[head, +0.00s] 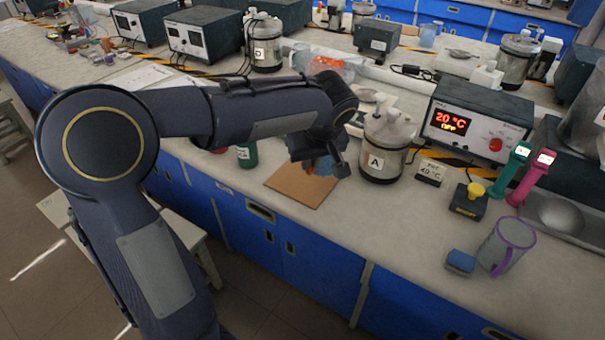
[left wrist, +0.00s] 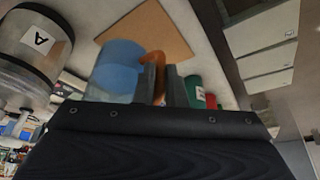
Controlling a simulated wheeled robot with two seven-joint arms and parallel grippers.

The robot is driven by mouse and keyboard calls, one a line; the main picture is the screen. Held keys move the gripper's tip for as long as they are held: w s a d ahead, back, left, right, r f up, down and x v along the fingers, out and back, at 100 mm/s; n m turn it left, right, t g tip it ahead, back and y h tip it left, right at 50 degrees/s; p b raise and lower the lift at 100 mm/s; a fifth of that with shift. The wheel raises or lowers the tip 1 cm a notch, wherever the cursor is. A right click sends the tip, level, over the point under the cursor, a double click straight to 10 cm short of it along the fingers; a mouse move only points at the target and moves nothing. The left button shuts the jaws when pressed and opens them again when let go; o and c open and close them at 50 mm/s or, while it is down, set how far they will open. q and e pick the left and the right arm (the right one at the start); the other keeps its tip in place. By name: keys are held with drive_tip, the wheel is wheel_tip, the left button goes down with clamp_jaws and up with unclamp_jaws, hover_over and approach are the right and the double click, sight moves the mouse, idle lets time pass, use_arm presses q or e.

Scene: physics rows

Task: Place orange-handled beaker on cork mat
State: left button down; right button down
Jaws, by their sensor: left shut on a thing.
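The beaker (left wrist: 117,70) is clear with blue contents and an orange handle (left wrist: 153,68). My left gripper (left wrist: 160,84) is shut on that handle. In the head view my left gripper (head: 318,150) hides most of the beaker; a blue part (head: 324,167) shows just below the fingers. The cork mat (head: 293,190) is a flat brown square near the bench's front edge, bare where it shows. The beaker appears over the mat's back right part in the head view; I cannot tell whether it touches. The mat also shows in the left wrist view (left wrist: 150,30). My right gripper is not in view.
Vessel A (head: 384,148) stands close to the right of my left gripper. A green bottle (head: 246,154) stands left of the mat. Farther right are a heater unit (head: 476,122), a yellow-knobbed box (head: 470,202), a purple-handled mug (head: 507,245) and a blue block (head: 460,261).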

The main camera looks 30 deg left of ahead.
use_arm(q)
drive_tip(key=x, duration=0.9)
drive_tip(key=shift+a+f, duration=0.15)
drive_tip(key=shift+a, duration=0.35)
drive_tip(key=c, duration=1.5)
unclamp_jaws()
drive_tip(key=v, duration=1.2)
drive_tip(key=s+d+f+m+h, duration=0.1)
drive_tip(key=s+m+h, duration=0.1)
drive_tip(key=s, duration=0.5)
drive_tip(key=s+d+f+m+t+h, duration=0.1)
drive_tip(key=s+d+f+m+h, duration=0.1)
drive_tip(key=s, duration=0.6)
drive_tip(key=s+d+f+m+t+h, duration=0.1)
drive_tip(key=s+f+m+h, duration=0.1)
drive_tip(key=s, duration=0.6)
drive_tip(key=shift+d+f+m+h+p, duration=0.2)
drive_tip(key=shift+d+m+h+p, duration=0.15)
drive_tip(key=shift+m+h, duration=0.35)
